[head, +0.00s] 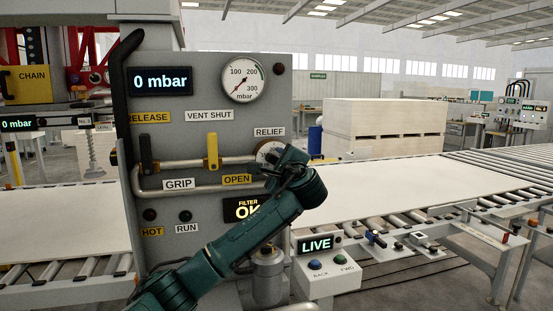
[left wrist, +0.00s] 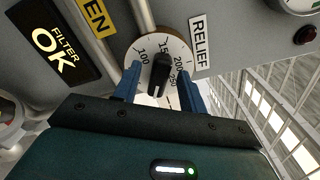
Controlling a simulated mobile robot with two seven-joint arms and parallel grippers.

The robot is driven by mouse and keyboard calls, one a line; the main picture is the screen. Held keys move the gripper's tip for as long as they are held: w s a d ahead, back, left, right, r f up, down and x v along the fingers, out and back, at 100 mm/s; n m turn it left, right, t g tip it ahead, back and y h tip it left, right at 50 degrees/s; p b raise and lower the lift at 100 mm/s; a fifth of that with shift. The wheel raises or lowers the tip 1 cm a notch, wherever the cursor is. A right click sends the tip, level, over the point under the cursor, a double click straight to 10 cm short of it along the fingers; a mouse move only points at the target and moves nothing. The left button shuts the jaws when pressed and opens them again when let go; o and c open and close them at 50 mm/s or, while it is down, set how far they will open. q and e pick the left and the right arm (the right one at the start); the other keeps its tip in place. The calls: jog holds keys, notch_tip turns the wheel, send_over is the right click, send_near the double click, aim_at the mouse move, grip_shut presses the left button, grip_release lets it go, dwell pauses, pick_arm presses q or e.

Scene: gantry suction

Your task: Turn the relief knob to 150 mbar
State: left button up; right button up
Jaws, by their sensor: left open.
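The relief knob (left wrist: 159,72) is a black grip on a round pale dial (left wrist: 149,49) with printed numbers; 100, 200 and 250 can be read. A number above the grip is partly hidden, and I cannot tell the exact setting. In the left wrist view my left gripper (left wrist: 157,84) has its blue fingers apart, one on each side of the knob; contact is not clear. In the head view my left gripper (head: 283,165) covers much of the dial below the RELIEF label (head: 269,132). The pressure gauge (head: 243,79) is above. My right gripper is not in view.
The grey panel also carries a black handle (head: 146,153), a yellow handle (head: 212,151) and a bent pipe (head: 190,163). Its display (head: 161,81) reads 0 mbar. A LIVE button box (head: 326,262) stands lower right, beside a roller conveyor with a pale board (head: 375,190).

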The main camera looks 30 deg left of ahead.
pick_arm(q)
jog(key=shift+w+a, duration=0.15)
jog(key=shift+a, duration=0.05)
grip_shut()
dwell(0.4)
jog(key=shift+f, duration=0.1)
